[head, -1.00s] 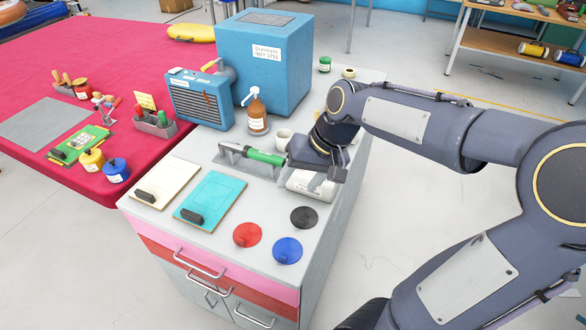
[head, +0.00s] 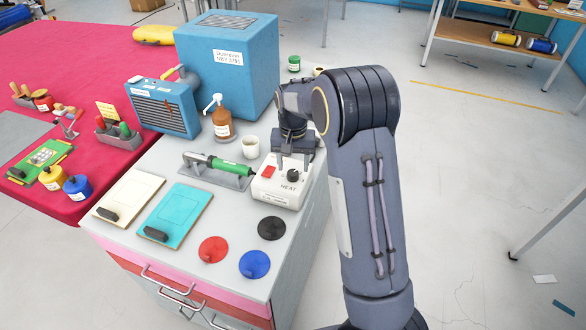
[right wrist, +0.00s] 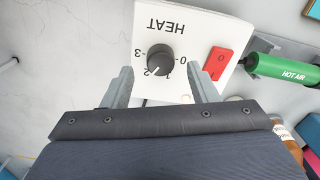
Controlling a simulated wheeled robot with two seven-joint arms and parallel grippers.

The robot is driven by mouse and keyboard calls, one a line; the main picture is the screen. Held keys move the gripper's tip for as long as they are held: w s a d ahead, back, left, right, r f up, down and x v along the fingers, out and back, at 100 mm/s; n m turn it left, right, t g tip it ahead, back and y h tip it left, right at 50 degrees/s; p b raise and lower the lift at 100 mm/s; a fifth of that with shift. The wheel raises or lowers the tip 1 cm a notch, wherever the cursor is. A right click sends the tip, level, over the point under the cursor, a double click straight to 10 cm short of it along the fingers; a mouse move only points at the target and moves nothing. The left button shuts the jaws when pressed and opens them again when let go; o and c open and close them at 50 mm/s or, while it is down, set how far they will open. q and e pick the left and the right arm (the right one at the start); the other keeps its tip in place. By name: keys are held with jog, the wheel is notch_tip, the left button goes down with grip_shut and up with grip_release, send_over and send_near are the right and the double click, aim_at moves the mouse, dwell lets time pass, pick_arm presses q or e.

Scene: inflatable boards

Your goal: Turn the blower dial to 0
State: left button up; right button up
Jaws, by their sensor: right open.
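The white blower control box (head: 275,190) stands on the grey cabinet top, marked HEAT, with a red switch (head: 268,172) and a black dial (head: 293,175). In the right wrist view the box appears upside down. Its dial (right wrist: 160,59) has a scale from 0 to 3, and a white pointer mark faces about the 2. My right gripper (head: 294,161) is open above the box. Its fingers (right wrist: 162,80) are apart, one to each side of the dial as seen from the wrist, with no visible contact. My left gripper is out of view.
A green hot-air tool (head: 230,167) lies in a grey holder left of the box. A white cup (head: 250,147) and brown pump bottle (head: 220,120) stand behind. Black, red and blue discs (head: 254,264) lie in front. The floor at right is mostly clear.

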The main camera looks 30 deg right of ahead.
aim_at(293, 175)
jog(key=shift+f, duration=1.4)
jog(key=c, duration=1)
jog(key=shift+o, duration=0.2)
